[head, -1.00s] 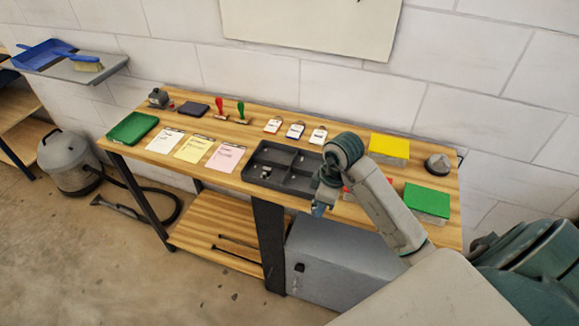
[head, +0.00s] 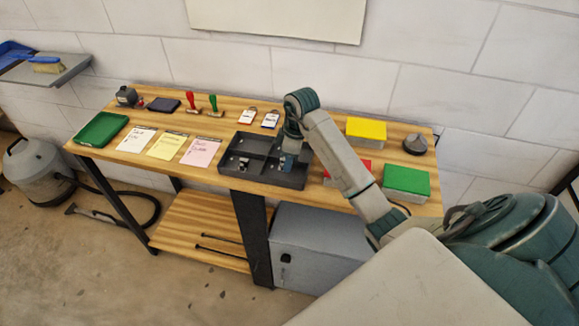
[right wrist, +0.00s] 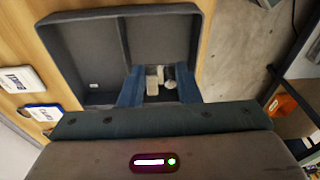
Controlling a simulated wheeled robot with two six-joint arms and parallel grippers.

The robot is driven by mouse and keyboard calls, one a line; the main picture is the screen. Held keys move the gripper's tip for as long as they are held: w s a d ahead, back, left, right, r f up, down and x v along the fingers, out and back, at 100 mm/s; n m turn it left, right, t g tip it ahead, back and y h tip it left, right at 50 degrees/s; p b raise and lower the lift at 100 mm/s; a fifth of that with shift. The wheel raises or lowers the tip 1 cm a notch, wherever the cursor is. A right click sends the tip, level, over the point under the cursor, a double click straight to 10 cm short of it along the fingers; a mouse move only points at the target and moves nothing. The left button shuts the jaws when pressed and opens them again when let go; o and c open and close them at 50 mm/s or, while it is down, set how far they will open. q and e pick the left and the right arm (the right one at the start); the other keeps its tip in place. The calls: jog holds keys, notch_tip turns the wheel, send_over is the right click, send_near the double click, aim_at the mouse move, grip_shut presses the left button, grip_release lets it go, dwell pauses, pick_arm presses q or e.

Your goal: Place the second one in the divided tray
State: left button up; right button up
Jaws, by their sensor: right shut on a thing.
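The dark grey divided tray (head: 223,169) lies on the bench, with small pale pieces (head: 243,163) in its left part. My right gripper (head: 289,160) points down over the tray's right part. In the right wrist view, the right gripper's blue fingers (right wrist: 158,88) stand over the tray (right wrist: 68,55), shut on a small pale piece (right wrist: 153,86). Another light piece (right wrist: 169,83) shows beside it; whether it is held or lies below is unclear. A tiny white piece (right wrist: 94,86) lies in another compartment. My left gripper is out of view.
Behind the tray lie white tags (head: 270,120). Left are pink (head: 201,152), yellow and white notes, two stamps and a green tray (head: 101,129). Right of my arm are yellow (head: 366,129) and green (head: 406,179) blocks and a grey round object (head: 415,143). A red item is partly hidden by my arm.

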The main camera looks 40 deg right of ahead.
aim_at(288, 176)
jog(key=shift+f+p, duration=0.35)
jog(key=shift+f, duration=0.05)
notch_tip(288, 176, down, 2)
jog(key=shift+f+p, duration=0.1)
jog(key=shift+p, duration=0.5)
jog(key=shift+f, duration=0.2)
jog(key=shift+f, duration=0.1)
jog(key=o, duration=0.7)
